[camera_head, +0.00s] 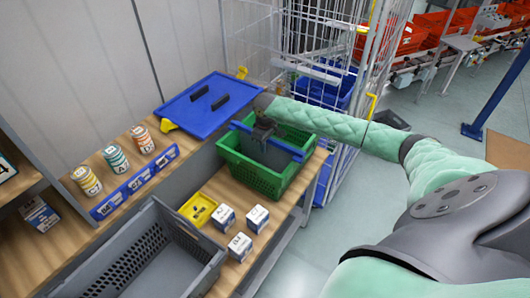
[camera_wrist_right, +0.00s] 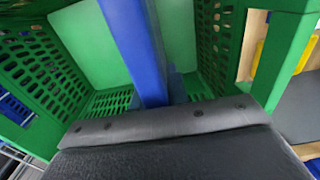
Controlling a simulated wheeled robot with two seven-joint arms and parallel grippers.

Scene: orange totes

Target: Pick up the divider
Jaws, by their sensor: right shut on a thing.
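The divider (camera_wrist_right: 138,50) is a blue bar with a panel below it. In the head view the divider (camera_head: 290,149) lies across the top of the green crate (camera_head: 251,177). My right gripper (camera_head: 263,132) is over the crate, shut on the divider's top bar. In the right wrist view the green crate's perforated walls (camera_wrist_right: 38,68) stand on both sides of the divider, and the dark gripper body fills the bottom. The divider's lower part is partly hidden by the gripper. My left gripper is not in view.
A blue board (camera_head: 210,115) with two black handles lies behind the crate. A grey crate (camera_head: 120,262), a yellow tray (camera_head: 198,208) and white boxes (camera_head: 240,246) stand nearer. Several cans (camera_head: 116,158) stand at the left. A wire cage (camera_head: 300,45) is behind.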

